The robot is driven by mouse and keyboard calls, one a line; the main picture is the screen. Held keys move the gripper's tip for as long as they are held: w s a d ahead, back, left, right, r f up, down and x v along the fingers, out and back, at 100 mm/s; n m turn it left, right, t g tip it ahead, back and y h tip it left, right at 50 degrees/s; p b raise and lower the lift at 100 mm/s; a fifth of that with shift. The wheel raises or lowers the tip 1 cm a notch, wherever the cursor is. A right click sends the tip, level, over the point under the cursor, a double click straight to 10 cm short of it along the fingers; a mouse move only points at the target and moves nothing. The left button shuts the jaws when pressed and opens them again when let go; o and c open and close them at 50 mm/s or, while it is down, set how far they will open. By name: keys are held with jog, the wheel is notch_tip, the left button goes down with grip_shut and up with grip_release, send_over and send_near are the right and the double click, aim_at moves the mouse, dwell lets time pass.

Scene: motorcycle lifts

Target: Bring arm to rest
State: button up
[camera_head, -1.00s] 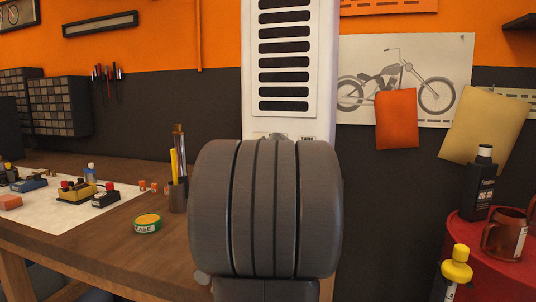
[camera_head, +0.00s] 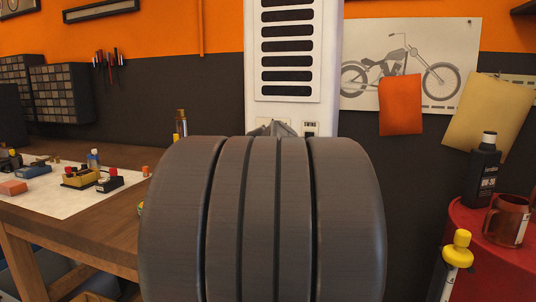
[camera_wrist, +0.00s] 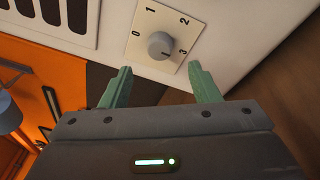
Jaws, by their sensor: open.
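My gripper (camera_wrist: 160,67) is open and empty in the wrist view, its two green fingers spread apart. Beyond the fingertips is a round grey knob (camera_wrist: 161,45) on a pale square plate (camera_wrist: 150,22) marked 0, 1, 2 and 3. The knob's small mark appears to face the lower right, towards the 3 side. The plate is on a white slotted housing (camera_wrist: 112,22), which also shows in the head view (camera_head: 330,75). In the head view my large grey arm link fills the lower middle and hides the knob and most of my gripper.
A wooden bench (camera_head: 100,225) with a white sheet (camera_head: 40,202) and small parts stands at the left. A red drum (camera_head: 478,260) at the right carries a dark bottle (camera_head: 484,170) and a brown-red mug (camera_head: 507,222). A yellow-topped bottle (camera_head: 458,250) is beside the drum.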

jog(key=w+p, duration=0.1)
jog(key=w, duration=0.6)
jog(key=shift+d, duration=0.4)
jog(key=shift+w, duration=0.1)
